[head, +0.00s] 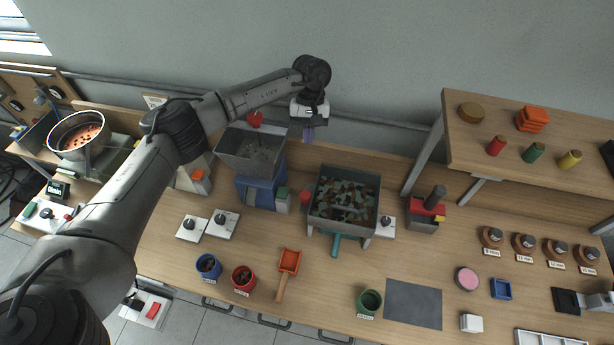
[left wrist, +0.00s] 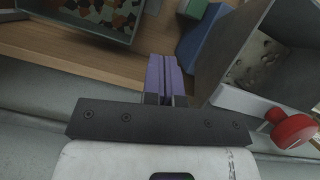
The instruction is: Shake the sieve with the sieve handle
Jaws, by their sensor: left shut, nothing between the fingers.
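The sieve (head: 312,212) is a grey square box on legs in the middle of the workbench, with dark green and brown pieces in it. Its teal sieve handle (head: 335,245) sticks out at the front. Part of the sieve (left wrist: 128,38) shows at the top left of the left wrist view. My left gripper (head: 308,137) is above the back of the bench, behind and left of the sieve, away from the handle. Its purple fingers (left wrist: 164,76) are together with nothing between them. My right gripper is not in view.
A grey hopper (head: 252,152) on a blue base stands left of the sieve, with a red knob (left wrist: 292,129) near my left gripper. A raised wooden shelf (head: 460,145) stands at the right. An orange scoop (head: 289,262) and several cups lie in front.

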